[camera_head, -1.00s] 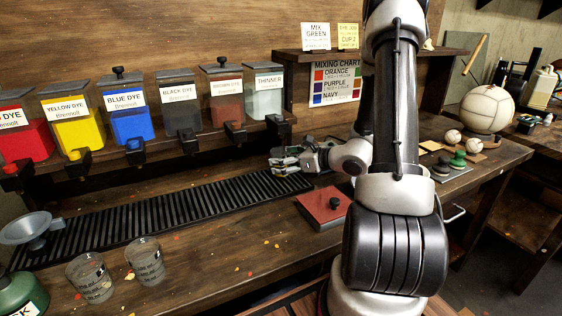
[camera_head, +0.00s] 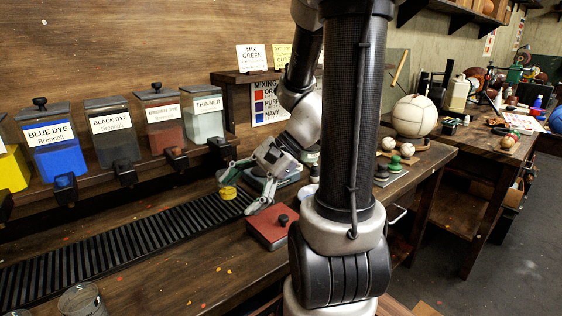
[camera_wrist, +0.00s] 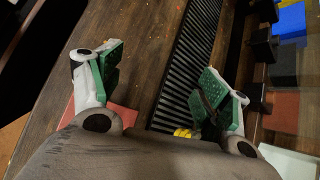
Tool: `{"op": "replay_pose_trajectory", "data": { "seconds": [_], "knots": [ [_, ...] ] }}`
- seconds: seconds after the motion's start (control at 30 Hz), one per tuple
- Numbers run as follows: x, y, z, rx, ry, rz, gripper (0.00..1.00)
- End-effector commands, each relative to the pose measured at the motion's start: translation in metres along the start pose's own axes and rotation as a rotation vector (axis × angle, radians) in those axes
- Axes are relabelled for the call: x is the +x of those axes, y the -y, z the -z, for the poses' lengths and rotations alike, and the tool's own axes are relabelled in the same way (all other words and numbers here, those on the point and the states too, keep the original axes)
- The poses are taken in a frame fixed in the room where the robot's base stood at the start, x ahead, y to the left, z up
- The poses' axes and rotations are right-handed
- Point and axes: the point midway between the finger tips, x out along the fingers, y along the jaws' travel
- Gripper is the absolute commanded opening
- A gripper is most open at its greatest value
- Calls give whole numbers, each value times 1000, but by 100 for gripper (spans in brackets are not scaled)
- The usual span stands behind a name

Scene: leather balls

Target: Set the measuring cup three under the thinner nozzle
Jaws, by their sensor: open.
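The thinner dispenser (camera_head: 203,122) is the rightmost container on the wall shelf in the head view. Its dark nozzle (camera_head: 220,148) points down above the right end of the black slotted drip grate (camera_head: 120,243). A clear measuring cup (camera_head: 82,301) stands on the bench at the lower left, cut by the frame edge. A sliver of a second cup shows at the bottom left corner; I cannot tell which is cup three. My gripper (camera_head: 239,195) is open over the right end of the grate. In the wrist view, its green-padded fingers (camera_wrist: 170,75) are wide apart with no cup between them.
A red lidded box (camera_head: 270,229) sits close to the gripper's right. Black, blue and brown dye dispensers line the wall. A pale ball (camera_head: 414,116) and stamps stand farther right. The front bench left of the box is fairly clear.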

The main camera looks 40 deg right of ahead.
Motion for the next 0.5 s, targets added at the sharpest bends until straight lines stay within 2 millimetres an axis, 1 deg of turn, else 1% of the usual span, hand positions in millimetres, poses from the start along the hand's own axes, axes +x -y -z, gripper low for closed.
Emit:
{"op": "replay_pose_trajectory", "data": {
  "seconds": [0.03, 0.1, 0.17, 0.2, 0.3, 0.33, 0.4, 0.5],
  "knots": [
    [-8, -12, -16, -177, -51, -91, 77],
    [-24, -29, -27, -413, -128, -216, 77],
    [-40, -40, -32, -612, -198, -313, 77],
    [-52, -43, -33, -736, -246, -368, 77],
    [-81, -45, -35, -1007, -361, -480, 77],
    [-89, -44, -36, -1074, -392, -504, 77],
    [-104, -40, -37, -1201, -455, -550, 77],
    [-118, -36, -39, -1314, -516, -591, 77]
  ]
}}
